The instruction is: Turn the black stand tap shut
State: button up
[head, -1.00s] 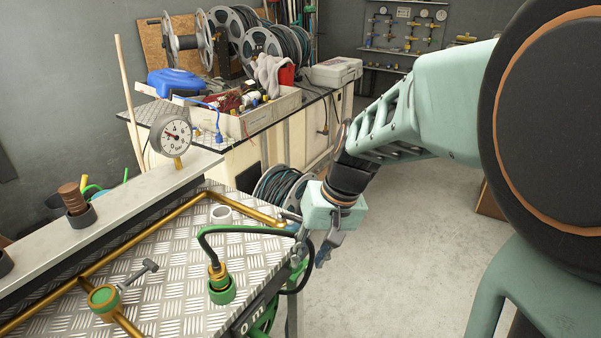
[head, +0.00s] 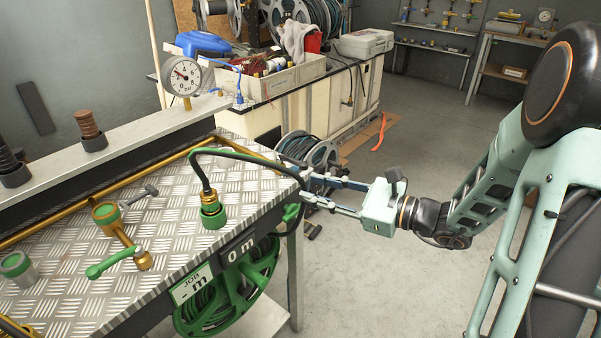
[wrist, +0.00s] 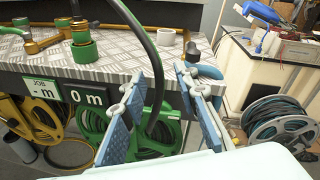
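My gripper (head: 315,187) is level with the right end of the metal-topped bench (head: 165,245), its two fingers spread apart with no object clamped between them. In the wrist view the fingers (wrist: 163,85) straddle the line of a black hose (wrist: 152,60); whether they touch it I cannot tell. A small dark knob (wrist: 193,50) shows just beyond the right fingertip, partly hidden. I cannot tell for sure which of these is the black stand tap.
A green-based hose fitting (head: 212,215), a green lever (head: 112,264) and a pressure gauge (head: 182,76) are on the bench. A green hose reel (head: 262,262) hangs below its front edge. Another reel (head: 305,150) stands behind.

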aim_at(307, 168)
jog(key=w+d+r+m+t, duration=0.1)
jog(key=w+d+m+t, duration=0.1)
jog(key=d+m+t, duration=0.15)
jog(key=shift+n+g, duration=0.25)
jog(key=shift+n, duration=0.1)
jog(key=b+x, duration=0.1)
jog(key=x, duration=0.9)
jog(key=shift+w+a+f, duration=0.1)
jog(key=shift+w+a, duration=0.1)
jog(key=shift+c, duration=0.3)
grip_shut()
